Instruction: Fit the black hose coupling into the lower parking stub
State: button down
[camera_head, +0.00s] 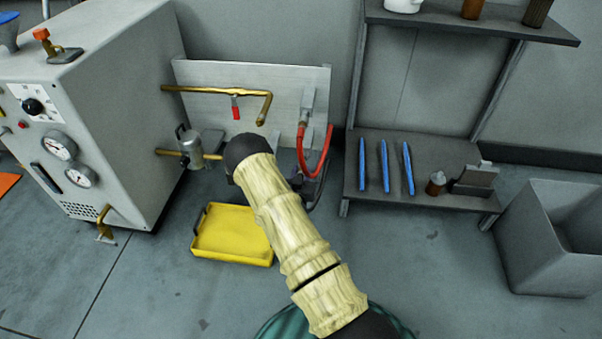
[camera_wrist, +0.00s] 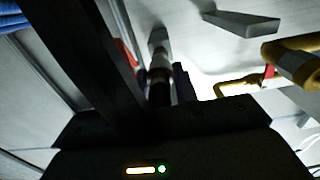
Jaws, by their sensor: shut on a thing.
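My gripper (camera_wrist: 155,100) shows as a dark shape in the wrist view and is shut. The black hose coupling (camera_wrist: 160,93) seems to be between its jaws, mostly lost in shadow. A pale grey cylindrical fitting (camera_wrist: 157,42) stands just beyond it, in line; I cannot tell whether they touch. In the head view my arm hides the gripper and coupling. A black hose (camera_head: 318,192) hangs low by the metal panel. On that panel (camera_head: 210,75) a grey stub (camera_head: 307,100) carries the red hose (camera_head: 325,152). I cannot make out the lower parking stub for certain.
A brass pipe (camera_head: 215,90) with a red-handled valve (camera_head: 235,108) crosses the panel, left of the red hose. The grey machine (camera_head: 110,110) stands at left. A yellow tray (camera_head: 225,258) lies on the floor below. A shelf (camera_head: 425,198) and grey bin (camera_head: 550,260) are right.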

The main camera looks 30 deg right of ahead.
jog(key=shift+b+x, duration=0.3)
jog(key=shift+x, duration=0.9)
jog(key=c, duration=1)
grip_release()
jog(key=shift+r, duration=0.1)
jog(key=p+v, duration=0.7)
jog(key=v, duration=1)
jog(key=shift+s+a+p, duration=0.15)
jog(key=shift+p, duration=0.15)
